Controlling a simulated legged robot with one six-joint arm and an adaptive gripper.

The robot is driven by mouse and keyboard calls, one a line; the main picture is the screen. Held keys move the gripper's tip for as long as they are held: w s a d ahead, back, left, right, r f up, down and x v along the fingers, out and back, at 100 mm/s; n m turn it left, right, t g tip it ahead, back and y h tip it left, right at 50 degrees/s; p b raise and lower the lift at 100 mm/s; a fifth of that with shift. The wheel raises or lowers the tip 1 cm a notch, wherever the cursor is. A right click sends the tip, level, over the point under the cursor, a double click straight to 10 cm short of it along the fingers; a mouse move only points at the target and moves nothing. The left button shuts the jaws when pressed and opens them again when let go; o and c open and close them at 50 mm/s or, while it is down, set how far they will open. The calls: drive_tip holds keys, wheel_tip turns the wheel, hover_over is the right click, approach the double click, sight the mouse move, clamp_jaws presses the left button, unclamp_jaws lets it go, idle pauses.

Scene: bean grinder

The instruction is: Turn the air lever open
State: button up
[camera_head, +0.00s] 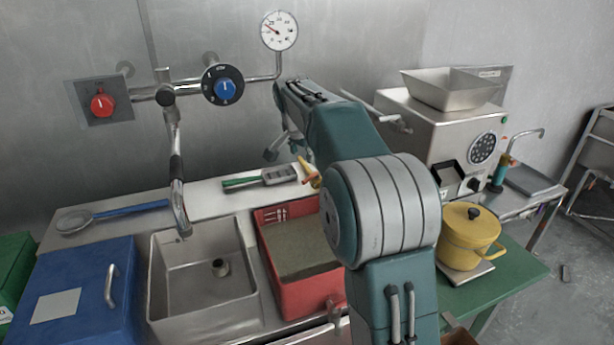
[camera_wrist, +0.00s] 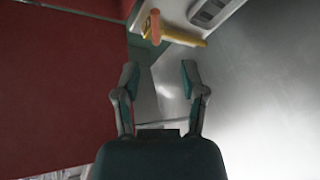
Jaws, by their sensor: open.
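A small yellow fitting (camera_head: 309,174) with an orange-red part lies at the back edge of the red bin. In the wrist view the yellow fitting (camera_wrist: 180,36) shows at the top, with a short orange upright part (camera_wrist: 155,26) on it. I cannot tell for sure whether this is the air lever. My gripper (camera_wrist: 160,73) is open, its two fingers apart with nothing between them. The fitting shows beyond the fingertips, apart from them. In the head view my gripper (camera_head: 284,152) is partly hidden behind my arm.
A wall pipe carries a red knob (camera_head: 102,104), a blue dial (camera_head: 225,88) and a gauge (camera_head: 279,31). A tap (camera_head: 178,180) stands over the sink (camera_head: 160,290). The red bin (camera_head: 330,285) is below my arm. The grinder (camera_head: 440,125) and a yellow pot (camera_head: 468,240) are right.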

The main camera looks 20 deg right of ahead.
sight(308, 178)
drive_tip(key=x, duration=1.1)
drive_tip(key=shift+s+d+r, duration=0.1)
drive_tip(key=shift+d, duration=0.3)
